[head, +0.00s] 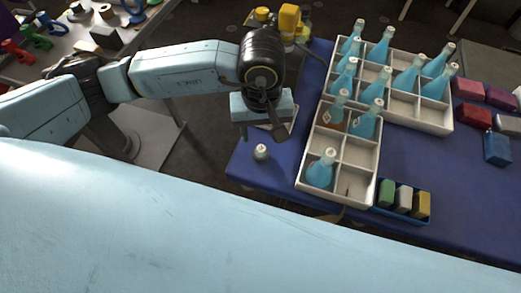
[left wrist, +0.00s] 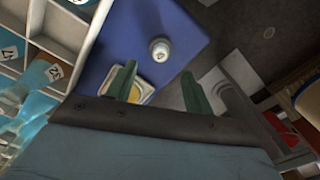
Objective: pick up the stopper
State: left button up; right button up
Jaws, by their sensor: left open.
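The stopper (head: 261,152), small and pale with a rounded top, stands on the blue table (head: 245,168) near its left edge. It also shows in the left wrist view (left wrist: 160,49), beyond the fingertips and roughly in line with the gap between them. My left gripper (head: 262,129) is above the table, just behind the stopper in the head view. Its two green fingers (left wrist: 160,84) are spread apart, with nothing held between them. They do not appear to touch the stopper. My right gripper is not in view.
A pale divided crate (head: 300,180) with blue bottles stands right of the stopper, with a larger bottle crate (head: 437,127) behind. A blue box (head: 378,209) holds coloured blocks. A pale dish with yellow inside (left wrist: 148,88) lies under the fingers.

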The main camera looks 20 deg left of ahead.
aim_at(260, 148)
pick_arm(q)
jog(key=shift+f+b, duration=0.4)
jog(key=shift+f, duration=2.75)
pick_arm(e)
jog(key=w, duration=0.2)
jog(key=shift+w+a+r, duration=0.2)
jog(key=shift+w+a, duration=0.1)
pick_arm(q)
jog(key=shift+c, duration=0.3)
jog(key=c, duration=1)
